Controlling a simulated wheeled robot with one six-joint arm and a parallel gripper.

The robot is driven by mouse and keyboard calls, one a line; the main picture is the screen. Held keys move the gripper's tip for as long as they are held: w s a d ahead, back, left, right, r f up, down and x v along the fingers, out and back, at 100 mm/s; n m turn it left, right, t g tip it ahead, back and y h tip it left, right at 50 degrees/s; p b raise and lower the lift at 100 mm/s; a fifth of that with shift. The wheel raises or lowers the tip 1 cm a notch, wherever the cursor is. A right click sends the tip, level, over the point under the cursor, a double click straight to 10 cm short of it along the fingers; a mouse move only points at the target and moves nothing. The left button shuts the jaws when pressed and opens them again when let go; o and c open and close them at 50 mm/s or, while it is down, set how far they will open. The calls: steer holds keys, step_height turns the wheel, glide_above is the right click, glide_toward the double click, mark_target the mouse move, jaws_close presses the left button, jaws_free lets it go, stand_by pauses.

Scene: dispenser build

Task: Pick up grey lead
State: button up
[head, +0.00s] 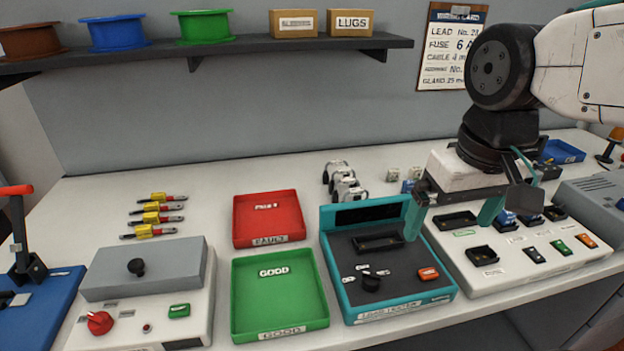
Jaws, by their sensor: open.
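Several small grey-and-white pieces with dark parts (345,183) stand close together on the bench behind the teal-framed tester. They are the greyest loose things in view, but they are too small for me to tell whether one is the grey lead. My gripper (453,217) is at the right, over the gap between the tester and the white panel, with its two teal fingers pointing down. The fingers are wide apart with nothing between them. The gripper and arm hide part of the bench behind and the white panel's back edge.
The teal tester (449,294) stands mid-bench. Left of it are a red FAULT tray (268,220) and a green GOOD tray (300,313). Several yellow-and-red lug pieces (150,231) lie left. The white panel (480,278) is right. A shelf (230,50) runs above.

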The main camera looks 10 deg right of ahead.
steer(key=w+r, duration=0.2)
steer(key=w, duration=1.2)
glide_above(337, 160)
steer(key=s, duration=0.1)
steer(key=f, duration=0.8)
steer(key=a+f, duration=0.1)
steer(key=f, duration=0.3)
steer(key=shift+s+f, duration=0.2)
steer(key=shift+f, duration=0.2)
steer(key=f, duration=0.2)
steer(key=shift+w+d+f, duration=0.1)
steer(key=shift+w+f, duration=0.2)
steer(key=shift+w, duration=0.05)
steer(key=shift+w+d+f, duration=0.15)
steer(key=shift+w+f, duration=0.05)
steer(key=shift+f, duration=0.7)
steer(key=shift+w+d+f, duration=0.1)
steer(key=shift+w+f, duration=0.1)
steer(key=shift+f, duration=0.65)
steer(key=shift+w+d+f, duration=0.15)
steer(key=shift+w+f, duration=0.05)
steer(key=shift+f, duration=0.7)
steer(key=c, duration=1.1)
